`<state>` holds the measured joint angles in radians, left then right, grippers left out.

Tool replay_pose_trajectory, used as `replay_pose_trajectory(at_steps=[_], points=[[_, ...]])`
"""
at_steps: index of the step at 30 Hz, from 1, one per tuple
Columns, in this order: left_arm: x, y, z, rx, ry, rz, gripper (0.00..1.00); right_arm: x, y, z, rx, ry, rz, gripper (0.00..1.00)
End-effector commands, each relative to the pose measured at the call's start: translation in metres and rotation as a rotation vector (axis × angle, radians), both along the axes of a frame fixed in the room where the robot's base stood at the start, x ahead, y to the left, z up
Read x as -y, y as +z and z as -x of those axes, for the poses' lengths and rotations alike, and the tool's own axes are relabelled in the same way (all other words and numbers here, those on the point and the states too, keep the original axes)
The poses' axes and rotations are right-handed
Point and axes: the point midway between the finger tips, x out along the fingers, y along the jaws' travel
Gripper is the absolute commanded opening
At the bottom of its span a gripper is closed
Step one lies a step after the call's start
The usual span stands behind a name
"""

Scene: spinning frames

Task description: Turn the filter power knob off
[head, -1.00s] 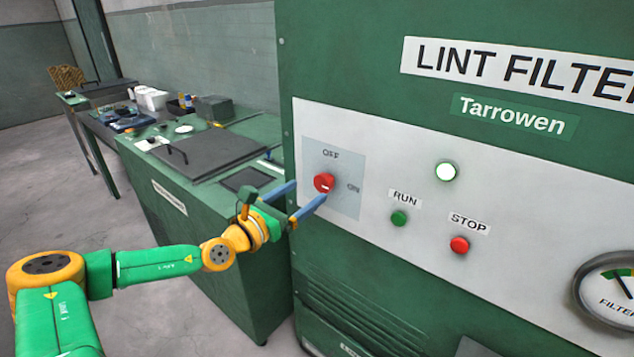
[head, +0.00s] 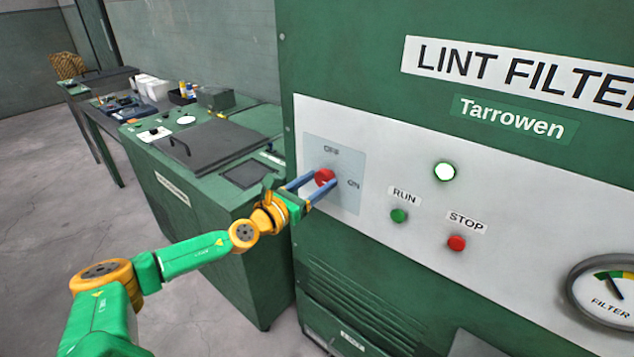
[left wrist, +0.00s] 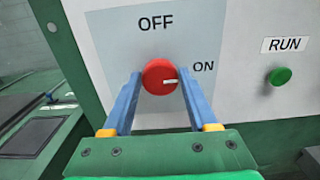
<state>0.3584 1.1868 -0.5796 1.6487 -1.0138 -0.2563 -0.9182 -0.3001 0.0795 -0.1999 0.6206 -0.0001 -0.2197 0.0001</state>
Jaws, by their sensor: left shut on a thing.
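The red filter power knob (head: 325,177) sits on a pale switch plate (head: 349,201) at the left of the lint filter panel. In the left wrist view the knob (left wrist: 159,77) has its white mark pointing right, towards ON; OFF is printed above it. My left gripper (head: 323,181) has its two blue fingers on either side of the knob and is shut on it. In the left wrist view the fingers (left wrist: 160,82) flank the knob left and right. My right gripper is not in view.
The green RUN button (head: 399,215), red STOP button (head: 457,243) and a lit white lamp (head: 445,171) are right of the knob. A filter gauge (head: 605,290) is at the far right. A green bench (head: 215,220) stands left of the cabinet, under my left arm.

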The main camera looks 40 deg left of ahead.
Motion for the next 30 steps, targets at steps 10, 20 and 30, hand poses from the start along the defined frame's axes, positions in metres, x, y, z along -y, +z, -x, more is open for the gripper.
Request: replay_pose_trajectory(at_steps=[10,20,30], points=[[-0.0004,-0.0007,0.0001,-0.006,0.0,0.075,0.03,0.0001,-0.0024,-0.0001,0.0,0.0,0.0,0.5],[-0.0015,-0.0009,0.0,-0.026,0.0,0.343,0.03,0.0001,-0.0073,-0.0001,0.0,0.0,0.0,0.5],[-0.0033,-0.0005,-0.0002,-0.052,0.001,0.667,0.03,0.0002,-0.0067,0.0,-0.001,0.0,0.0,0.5]])
